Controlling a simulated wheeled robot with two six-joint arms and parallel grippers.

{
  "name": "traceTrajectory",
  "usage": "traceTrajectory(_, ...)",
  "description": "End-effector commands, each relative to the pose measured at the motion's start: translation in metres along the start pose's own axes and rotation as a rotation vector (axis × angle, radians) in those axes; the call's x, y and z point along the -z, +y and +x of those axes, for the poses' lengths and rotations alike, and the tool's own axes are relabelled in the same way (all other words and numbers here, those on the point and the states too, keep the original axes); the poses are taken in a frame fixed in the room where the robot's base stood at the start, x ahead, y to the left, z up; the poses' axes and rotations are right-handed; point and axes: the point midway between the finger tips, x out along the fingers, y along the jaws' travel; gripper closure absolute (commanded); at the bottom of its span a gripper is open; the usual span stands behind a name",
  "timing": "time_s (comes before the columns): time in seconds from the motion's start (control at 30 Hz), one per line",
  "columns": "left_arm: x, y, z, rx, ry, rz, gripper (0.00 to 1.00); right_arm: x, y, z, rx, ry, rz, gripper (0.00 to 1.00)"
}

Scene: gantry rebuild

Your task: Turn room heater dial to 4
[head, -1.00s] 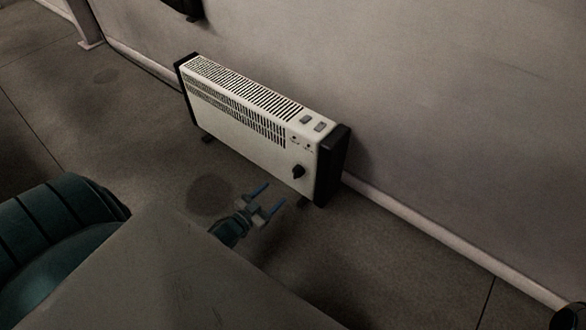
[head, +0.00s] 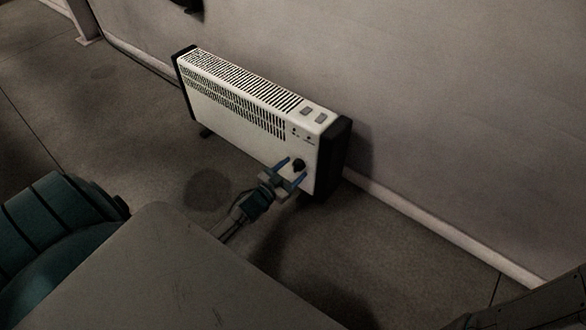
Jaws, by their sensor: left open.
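The room heater (head: 235,110) is a long white box with black end caps, standing on the floor against the wall. Its black dial (head: 298,164) is on the front face near the right end. My left gripper (head: 292,171) is open, with its two blue fingers just in front of the dial, one on each side of it in the picture. I cannot tell whether the fingers touch the dial. The dial's number marks are too small to read. My right gripper is not in view.
The floor (head: 130,150) left of the heater is clear apart from a dark round stain.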

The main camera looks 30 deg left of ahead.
Motion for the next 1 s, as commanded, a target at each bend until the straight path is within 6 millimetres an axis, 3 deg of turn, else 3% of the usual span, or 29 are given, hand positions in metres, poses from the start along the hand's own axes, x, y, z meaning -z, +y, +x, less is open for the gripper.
traceTrajectory(0.43,-0.0001,0.0001,0.0064,0.000,-0.001,-0.001,0.42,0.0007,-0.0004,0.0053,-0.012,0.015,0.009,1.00)
traceTrajectory(0.67,-0.0001,0.0001,0.0063,0.000,-0.001,0.000,0.86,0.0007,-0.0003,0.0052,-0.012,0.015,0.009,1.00)
traceTrajectory(1.0,0.0006,0.0000,0.0062,-0.001,-0.004,0.042,0.86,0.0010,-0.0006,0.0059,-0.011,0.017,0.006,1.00)
